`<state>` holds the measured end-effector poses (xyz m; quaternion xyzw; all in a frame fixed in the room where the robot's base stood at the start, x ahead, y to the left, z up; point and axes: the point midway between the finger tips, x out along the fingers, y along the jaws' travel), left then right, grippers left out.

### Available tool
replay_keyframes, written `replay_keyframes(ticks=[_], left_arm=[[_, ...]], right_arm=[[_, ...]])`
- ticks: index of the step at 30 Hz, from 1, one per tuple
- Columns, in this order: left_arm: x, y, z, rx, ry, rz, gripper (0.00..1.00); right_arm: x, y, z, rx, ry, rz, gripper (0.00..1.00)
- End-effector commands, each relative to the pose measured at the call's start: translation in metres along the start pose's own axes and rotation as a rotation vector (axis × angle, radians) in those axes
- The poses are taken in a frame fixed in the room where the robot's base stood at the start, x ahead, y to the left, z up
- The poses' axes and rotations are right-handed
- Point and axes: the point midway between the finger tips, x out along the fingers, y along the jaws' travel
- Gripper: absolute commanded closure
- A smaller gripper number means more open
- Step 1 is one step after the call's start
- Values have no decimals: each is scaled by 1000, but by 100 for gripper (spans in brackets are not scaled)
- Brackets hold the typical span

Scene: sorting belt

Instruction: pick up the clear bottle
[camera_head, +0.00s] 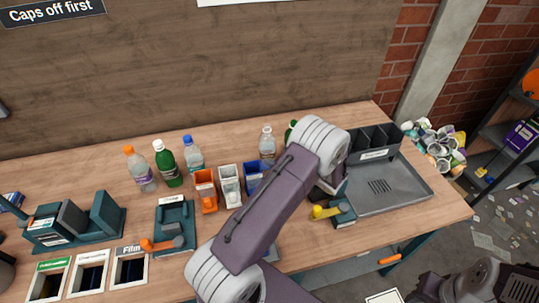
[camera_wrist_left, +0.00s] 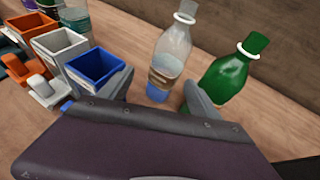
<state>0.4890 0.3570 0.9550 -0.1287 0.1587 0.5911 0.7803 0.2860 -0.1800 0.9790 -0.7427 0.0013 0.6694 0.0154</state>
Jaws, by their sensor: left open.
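An uncapped clear bottle (camera_head: 267,143) stands upright at the back of the wooden table, behind the blue bin. In the left wrist view this clear bottle (camera_wrist_left: 172,55) has a white neck ring and a brown and blue band low down. My left gripper (camera_wrist_left: 157,98) is open, its two grey fingertips on either side of the bottle's lower part in the picture; I cannot tell whether they touch it. In the head view my arm hides the fingertips. A green bottle (camera_wrist_left: 230,75) stands just right of the bottle, close to the right finger.
Blue (camera_head: 253,178), white (camera_head: 229,185) and orange (camera_head: 205,190) bins stand in front. Left of them are bottles with blue (camera_head: 194,155), white (camera_head: 166,163) and orange (camera_head: 140,170) caps. A grey tray (camera_head: 400,190) lies right. A wooden wall rises behind.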

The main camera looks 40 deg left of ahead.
Motion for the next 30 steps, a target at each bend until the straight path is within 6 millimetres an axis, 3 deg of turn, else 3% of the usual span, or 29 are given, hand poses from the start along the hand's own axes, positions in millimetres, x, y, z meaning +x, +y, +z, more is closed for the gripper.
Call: replay_keyframes(ticks=[1, 6, 14, 21, 26, 30], left_arm=[[6, -1, -12, 5, -4, -4, 28], [12, -5, -24, 19, -18, -15, 28], [16, -6, -22, 23, -21, -18, 28], [49, -6, -22, 22, -21, -16, 28], [60, -6, -23, 23, -20, -16, 28], [87, -6, -25, 21, -20, -15, 28]], right_arm=[[13, 0, 1, 0, 0, 0, 64], [27, 1, 3, 0, 0, 0, 64], [25, 0, 2, 0, 0, 0, 64], [19, 0, 2, 0, 0, 0, 64], [17, 0, 2, 0, 0, 0, 64], [12, 0, 1, 0, 0, 0, 64]])
